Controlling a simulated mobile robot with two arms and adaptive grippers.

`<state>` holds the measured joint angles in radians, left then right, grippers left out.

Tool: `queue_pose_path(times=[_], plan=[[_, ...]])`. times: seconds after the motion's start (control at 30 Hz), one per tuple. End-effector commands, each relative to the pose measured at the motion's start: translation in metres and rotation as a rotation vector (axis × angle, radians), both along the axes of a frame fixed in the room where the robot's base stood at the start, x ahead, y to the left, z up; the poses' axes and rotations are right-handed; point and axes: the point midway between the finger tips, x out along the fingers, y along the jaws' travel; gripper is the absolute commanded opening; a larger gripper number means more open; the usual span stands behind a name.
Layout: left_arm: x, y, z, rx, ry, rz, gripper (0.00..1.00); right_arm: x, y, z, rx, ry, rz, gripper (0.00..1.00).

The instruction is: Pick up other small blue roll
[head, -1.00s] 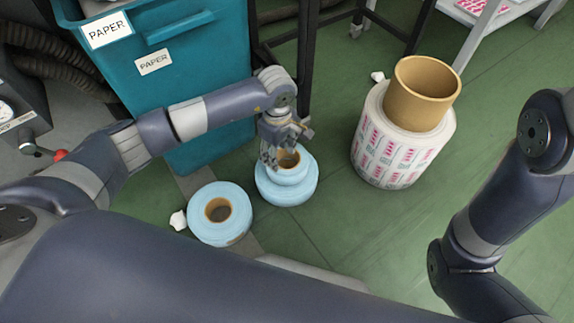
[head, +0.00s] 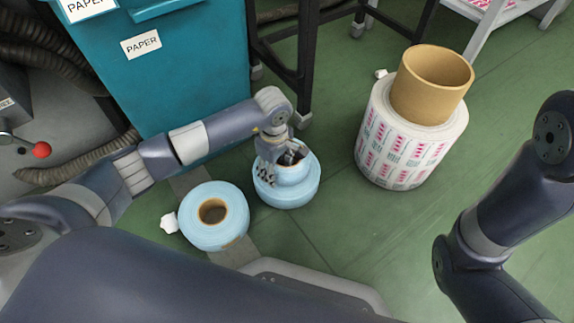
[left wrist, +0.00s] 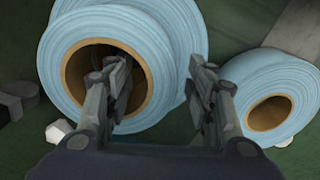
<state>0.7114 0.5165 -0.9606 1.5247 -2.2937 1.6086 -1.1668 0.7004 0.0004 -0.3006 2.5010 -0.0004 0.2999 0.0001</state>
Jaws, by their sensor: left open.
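A small blue roll (head: 297,178) with a brown core lies on top of a wider blue roll (head: 300,197) on the floor. In the left wrist view the small roll (left wrist: 75,45) fills the upper left. My left gripper (head: 279,168) is open at the small roll. In the left wrist view its fingers (left wrist: 160,82) straddle the roll's wall, one over the core opening, the other outside. I cannot tell whether they touch it. Another blue roll (head: 232,237) lies flat on the floor, nearer; it also shows in the left wrist view (left wrist: 240,85). My right gripper is out of view.
A teal paper bin (head: 190,90) stands behind my left arm. A large printed roll (head: 400,155) with a brown cardboard core (head: 430,95) on top stands to the right. Crumpled white paper (head: 169,223) lies beside the near blue roll. Green floor is open between the rolls.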

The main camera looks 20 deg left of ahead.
Motion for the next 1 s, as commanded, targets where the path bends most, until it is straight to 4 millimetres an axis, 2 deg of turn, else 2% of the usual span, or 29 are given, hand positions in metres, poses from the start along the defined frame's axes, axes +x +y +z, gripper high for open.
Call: queue_pose_path(times=[0.23, 0.4, 0.43, 0.47, 0.83, 1.0], plan=[[0.001, 0.000, 0.000, 0.000, -0.001, 0.001, 0.48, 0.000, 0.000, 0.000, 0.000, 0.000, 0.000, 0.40], [0.000, 0.000, 0.000, 0.000, -0.001, 0.001, 0.09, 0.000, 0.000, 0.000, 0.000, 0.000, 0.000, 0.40], [0.001, 0.000, 0.000, 0.000, -0.001, 0.001, 0.03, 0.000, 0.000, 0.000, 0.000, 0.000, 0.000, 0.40], [0.000, 0.000, 0.000, 0.000, -0.001, 0.001, 0.00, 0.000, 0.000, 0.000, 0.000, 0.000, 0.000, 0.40], [0.001, 0.000, 0.003, -0.001, -0.003, 0.001, 0.00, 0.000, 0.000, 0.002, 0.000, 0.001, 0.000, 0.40], [0.002, 0.000, 0.012, -0.002, -0.005, 0.001, 0.00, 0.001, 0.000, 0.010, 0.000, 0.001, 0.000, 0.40]])
